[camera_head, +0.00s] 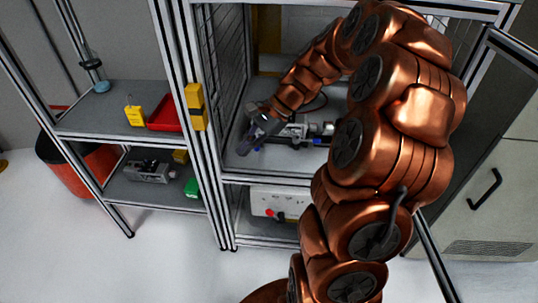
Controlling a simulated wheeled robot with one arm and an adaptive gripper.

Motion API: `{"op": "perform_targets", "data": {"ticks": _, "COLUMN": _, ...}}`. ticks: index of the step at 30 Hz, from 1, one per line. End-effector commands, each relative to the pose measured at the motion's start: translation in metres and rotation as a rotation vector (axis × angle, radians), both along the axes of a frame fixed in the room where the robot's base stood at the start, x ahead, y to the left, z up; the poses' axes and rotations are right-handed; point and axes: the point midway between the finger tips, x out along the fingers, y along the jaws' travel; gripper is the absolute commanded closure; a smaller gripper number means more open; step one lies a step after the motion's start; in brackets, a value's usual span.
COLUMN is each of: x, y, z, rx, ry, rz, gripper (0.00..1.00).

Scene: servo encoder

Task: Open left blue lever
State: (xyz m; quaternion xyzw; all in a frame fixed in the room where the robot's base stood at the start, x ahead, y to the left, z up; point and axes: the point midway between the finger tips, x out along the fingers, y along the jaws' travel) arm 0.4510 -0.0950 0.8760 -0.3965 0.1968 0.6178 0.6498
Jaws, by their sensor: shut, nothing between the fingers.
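My copper-coloured arm reaches from the lower right up and over into an open metal-framed cell. My gripper (262,124) is dark, small in the picture and shut, with nothing between its fingers. It is at the left part of the cell's grey shelf. A blue lever (248,145) shows just below and left of my gripper; they look very close, but I cannot tell whether they touch. A silver and dark device (305,131) lies to the right of the lever, partly hidden by my arm. No second blue lever can be seen.
A mesh wall and post with yellow blocks (196,106) bound the cell on the left. The open door frame (487,50) stands at the right. A left rack holds a yellow container (134,112) and red tray (172,114). A white control box (280,203) sits below the shelf.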

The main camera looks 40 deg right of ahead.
Motion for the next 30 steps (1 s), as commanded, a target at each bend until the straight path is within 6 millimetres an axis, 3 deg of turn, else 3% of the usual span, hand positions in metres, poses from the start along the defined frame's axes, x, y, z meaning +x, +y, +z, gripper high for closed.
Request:
{"op": "perform_targets", "data": {"ticks": 1, "x": 0.01, "y": -0.021, "z": -0.017, "rx": 0.034, "ry": 0.015, "rz": -0.081, "gripper": 1.0}}
{"op": "perform_targets", "data": {"ticks": 6, "x": 0.031, "y": -0.091, "z": -0.056, "rx": 0.152, "ry": 0.07, "rz": -0.346, "gripper": 1.0}}
{"op": "perform_targets", "data": {"ticks": 12, "x": 0.036, "y": -0.172, "z": -0.1, "rx": 0.277, "ry": 0.122, "rz": -0.625, "gripper": 1.0}}
{"op": "perform_targets", "data": {"ticks": 15, "x": 0.032, "y": -0.201, "z": -0.118, "rx": 0.324, "ry": 0.146, "rz": -0.723, "gripper": 1.0}}
{"op": "perform_targets", "data": {"ticks": 21, "x": 0.027, "y": -0.231, "z": -0.133, "rx": 0.366, "ry": 0.162, "rz": -0.818, "gripper": 1.0}}
{"op": "perform_targets", "data": {"ticks": 30, "x": 0.027, "y": -0.233, "z": -0.133, "rx": 0.37, "ry": 0.164, "rz": -0.825, "gripper": 1.0}}
